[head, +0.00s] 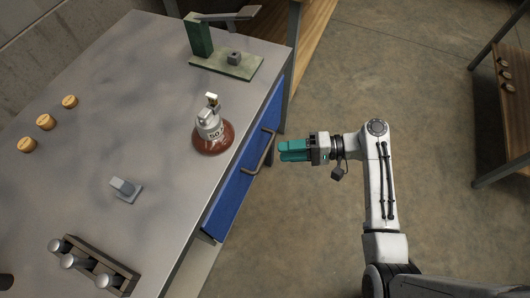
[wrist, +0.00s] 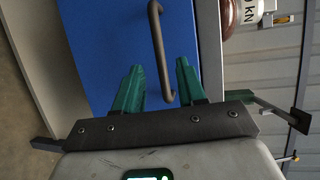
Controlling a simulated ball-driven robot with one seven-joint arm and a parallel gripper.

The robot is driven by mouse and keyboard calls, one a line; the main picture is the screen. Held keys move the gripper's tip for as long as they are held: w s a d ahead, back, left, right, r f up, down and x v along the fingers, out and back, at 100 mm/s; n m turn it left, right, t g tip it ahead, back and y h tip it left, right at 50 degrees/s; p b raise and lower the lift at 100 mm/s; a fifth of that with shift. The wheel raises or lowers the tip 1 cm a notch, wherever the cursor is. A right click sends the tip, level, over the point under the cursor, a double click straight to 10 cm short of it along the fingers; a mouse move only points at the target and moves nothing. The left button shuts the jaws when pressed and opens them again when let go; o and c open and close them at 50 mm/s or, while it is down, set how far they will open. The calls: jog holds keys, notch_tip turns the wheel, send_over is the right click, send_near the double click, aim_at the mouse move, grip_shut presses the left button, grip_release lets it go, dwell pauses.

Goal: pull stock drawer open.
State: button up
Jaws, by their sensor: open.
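The stock drawer has a blue front (head: 237,187) under the edge of the grey workbench, and it looks closed. Its dark bar handle (head: 260,152) sticks out from that front. My gripper (head: 283,150) has teal fingers and is just right of the handle in the head view, pointing at it. In the wrist view the blue front (wrist: 100,30) fills the upper middle. The handle (wrist: 160,50) runs up and down there, its lower end between the tips of my open gripper (wrist: 158,80). I cannot tell whether a finger touches it.
On the bench (head: 150,75) stand a reddish-brown insulator (head: 213,138) with a grey cap, a green fixture (head: 225,62), a small grey block (head: 125,188), a rack of metal pieces (head: 90,268) and several orange discs (head: 45,122). Open floor (head: 320,230) lies right of the drawer. A wooden shelf (head: 505,110) stands far right.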

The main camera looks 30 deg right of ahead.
aim_at(265, 153)
jog(key=x, duration=0.6)
jog(key=shift+w+a+f, duration=0.1)
jog(key=shift+w+a, duration=0.1)
jog(key=shift+a, duration=0.15)
jog(key=shift+c, duration=0.3)
grip_shut()
